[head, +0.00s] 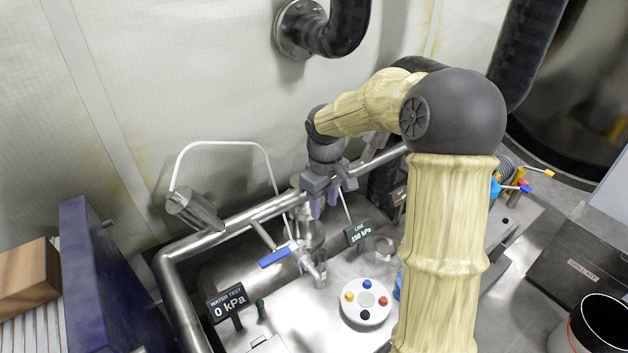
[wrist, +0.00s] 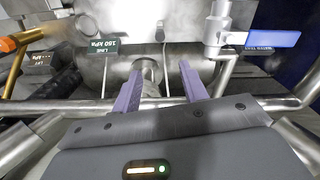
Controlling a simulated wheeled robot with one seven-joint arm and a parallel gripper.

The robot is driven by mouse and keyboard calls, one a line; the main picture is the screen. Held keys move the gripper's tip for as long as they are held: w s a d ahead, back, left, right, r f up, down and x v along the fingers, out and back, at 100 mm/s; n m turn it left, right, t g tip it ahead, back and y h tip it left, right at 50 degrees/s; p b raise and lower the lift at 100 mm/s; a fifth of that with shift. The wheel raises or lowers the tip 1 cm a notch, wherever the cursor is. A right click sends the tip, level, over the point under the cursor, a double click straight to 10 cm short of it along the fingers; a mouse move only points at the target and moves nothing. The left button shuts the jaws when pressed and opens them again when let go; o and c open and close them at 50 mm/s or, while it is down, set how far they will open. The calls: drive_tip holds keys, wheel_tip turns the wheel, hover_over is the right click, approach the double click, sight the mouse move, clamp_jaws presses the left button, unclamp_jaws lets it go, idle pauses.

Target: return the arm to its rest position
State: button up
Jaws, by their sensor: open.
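My arm rises in the foreground of the head view and bends over to the left. My gripper (head: 324,207) points down above the metal bench, near the rail, with its purple fingers showing. In the wrist view my gripper (wrist: 161,84) has its two purple fingers apart, with nothing held between them. A metal pipe or fitting (wrist: 148,72) shows behind the fingers; I cannot tell whether they touch it.
A metal rail (head: 225,230) runs beside my gripper. A blue-handled valve (head: 275,257), a "LINE 150 kPa" sign (head: 358,233) and a "WATER TEST 0 kPa" sign (head: 228,301) stand close by. A white disc with coloured knobs (head: 366,301) lies on the bench. A black hose (head: 345,30) hangs above.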

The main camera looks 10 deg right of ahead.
drive_tip(key=shift+s, duration=0.1)
drive_tip(key=s+f+m+t, duration=0.2)
drive_tip(key=s+m, duration=0.4)
drive_tip(key=s, duration=1.1)
drive_tip(key=shift+f+m+t, duration=0.3)
drive_tip(key=shift+f+m, duration=0.1)
drive_tip(key=shift+f, duration=0.25)
drive_tip(key=shift+c, duration=0.2)
